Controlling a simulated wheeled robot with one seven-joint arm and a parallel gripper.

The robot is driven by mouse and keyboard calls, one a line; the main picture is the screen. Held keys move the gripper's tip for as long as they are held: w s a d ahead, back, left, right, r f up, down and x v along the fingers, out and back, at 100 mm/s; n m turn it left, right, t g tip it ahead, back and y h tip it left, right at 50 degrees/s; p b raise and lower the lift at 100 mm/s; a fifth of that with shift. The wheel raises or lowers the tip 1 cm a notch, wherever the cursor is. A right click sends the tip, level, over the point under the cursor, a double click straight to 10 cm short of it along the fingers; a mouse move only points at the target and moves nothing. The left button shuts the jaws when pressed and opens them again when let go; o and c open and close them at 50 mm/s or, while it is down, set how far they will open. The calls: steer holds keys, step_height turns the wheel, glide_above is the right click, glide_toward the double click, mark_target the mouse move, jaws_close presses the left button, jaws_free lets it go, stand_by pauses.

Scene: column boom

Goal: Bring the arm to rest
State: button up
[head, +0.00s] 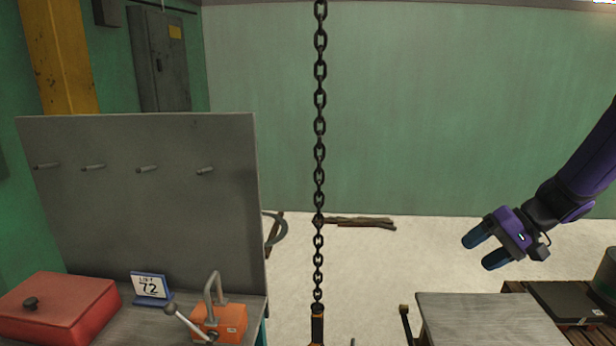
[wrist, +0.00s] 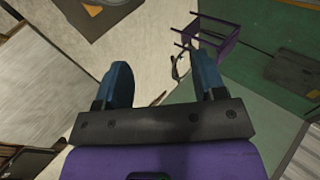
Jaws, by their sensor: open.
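My gripper (head: 484,252) is at the end of my purple arm on the right of the head view. It hangs in free air above and behind a grey tabletop (head: 490,318), pointing to the left. Its two blue fingers are spread apart with nothing between them. In the wrist view the gripper (wrist: 160,85) also shows its fingers apart and empty, with pale floor beyond them.
A chain (head: 319,150) hangs in the middle. At left, a bench carries a red box (head: 70,305), a "72" sign (head: 150,287) and an orange block with a shackle (head: 220,322), before a pegged grey panel (head: 150,210). A purple frame (wrist: 215,40) shows in the wrist view.

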steer(key=s+a+r+n+t+h, duration=0.1)
steer(key=s+a+r+h, duration=0.2)
steer(key=s+r, duration=0.5)
steer(key=s+a+r+n+t+h, duration=0.1)
steer(key=s+a+r+h, duration=0.3)
steer(key=s+r, duration=0.4)
steer(key=shift+s+a+r+n+t+h, duration=0.35)
steer(key=shift+s+h, duration=0.25)
steer(key=shift+s, duration=2.25)
steer(key=shift+f, duration=0.1)
steer(key=shift+w, duration=0.1)
